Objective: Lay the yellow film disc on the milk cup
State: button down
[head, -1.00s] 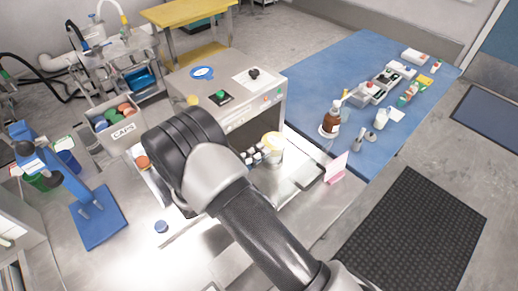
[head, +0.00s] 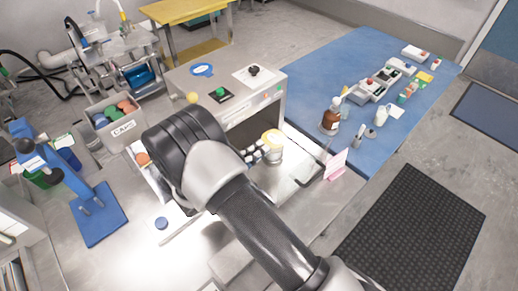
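A pale cup (head: 275,155) stands in front of the grey machine, just right of my wrist. My gripper (head: 257,153) seems to be the black-and-white parts at the cup's left side, mostly hidden behind my arm. Its fingers are too small and covered to read. Whether they touch the cup or disc is unclear.
The grey machine (head: 215,115) stands behind the cup, with a dark front opening. A CAPS bin (head: 122,127) and blue stand (head: 98,215) are at left. A pink card (head: 336,165) stands right of the cup. A brown bottle (head: 330,122) stands on the blue table (head: 345,60).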

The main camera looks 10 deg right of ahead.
jog(key=shift+f+b, duration=0.4)
jog(key=shift+f, duration=1)
dwell(1.4)
jog(key=c, duration=2.4)
grip_release()
jog(key=c, duration=1.7)
grip_release()
jog(key=shift+o, duration=0.3)
jog(key=o, duration=0.5)
jog(key=shift+v, duration=3.55)
